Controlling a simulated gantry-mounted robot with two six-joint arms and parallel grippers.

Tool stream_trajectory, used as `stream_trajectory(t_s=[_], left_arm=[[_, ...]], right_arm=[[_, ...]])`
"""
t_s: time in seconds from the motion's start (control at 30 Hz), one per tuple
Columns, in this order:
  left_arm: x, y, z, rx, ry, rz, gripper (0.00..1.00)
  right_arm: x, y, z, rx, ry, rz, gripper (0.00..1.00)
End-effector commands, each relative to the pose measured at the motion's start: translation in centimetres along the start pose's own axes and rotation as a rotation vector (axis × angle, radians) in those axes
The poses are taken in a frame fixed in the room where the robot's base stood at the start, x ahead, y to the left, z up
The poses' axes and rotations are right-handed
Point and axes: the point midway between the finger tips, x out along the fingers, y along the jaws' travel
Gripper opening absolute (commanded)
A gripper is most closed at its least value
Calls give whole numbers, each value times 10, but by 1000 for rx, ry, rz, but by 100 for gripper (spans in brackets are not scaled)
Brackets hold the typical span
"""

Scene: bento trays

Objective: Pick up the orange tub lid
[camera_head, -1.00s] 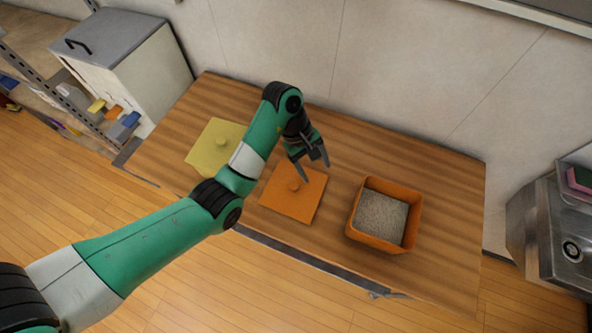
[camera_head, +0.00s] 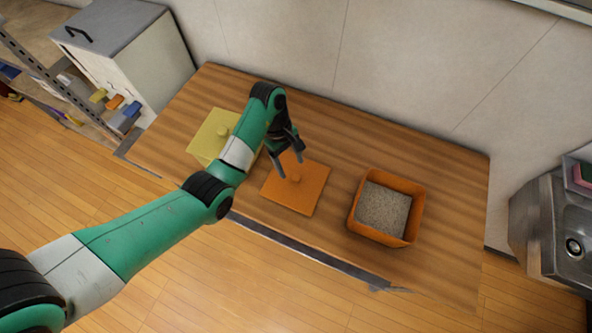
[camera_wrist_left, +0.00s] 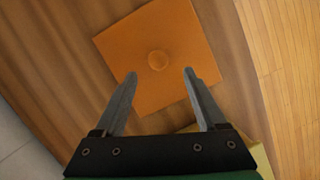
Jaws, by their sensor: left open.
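The orange tub lid (camera_head: 297,187) is a flat square with a small round knob in its middle, lying on the wooden table. In the left wrist view the orange lid (camera_wrist_left: 180,35) lies ahead of the fingers, its knob (camera_wrist_left: 158,60) showing just beyond and between the fingertips. My left gripper (camera_head: 291,166) is open and empty, above the lid's back left part. Its two spread fingers (camera_wrist_left: 160,76) also show in the left wrist view. I cannot tell its exact height over the lid. My right gripper is not in view.
An orange tub (camera_head: 412,215) with grey granular contents stands right of the lid. A yellow lid (camera_head: 212,135) with a knob lies to the left, partly behind my arm. The table (camera_head: 350,140) is bare at the back. A sink (camera_head: 572,240) is at far right.

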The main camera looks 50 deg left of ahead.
Motion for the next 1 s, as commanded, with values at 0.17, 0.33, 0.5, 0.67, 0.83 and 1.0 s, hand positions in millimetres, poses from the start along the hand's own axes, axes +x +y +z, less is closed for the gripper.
stream_trajectory(t_s=[0.17,0.33,0.5,0.67,0.83,1.0], left_arm=[[24,1,2,2,0,-1,73],[49,2,5,1,-1,-2,73],[50,2,5,1,-1,0,73],[50,2,5,1,0,0,57],[50,2,5,1,0,0,27],[50,2,5,1,0,0,0]], right_arm=[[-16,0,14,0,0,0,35],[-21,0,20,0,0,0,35],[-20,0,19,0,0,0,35],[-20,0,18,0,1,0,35],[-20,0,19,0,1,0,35],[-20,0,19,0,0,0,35]])
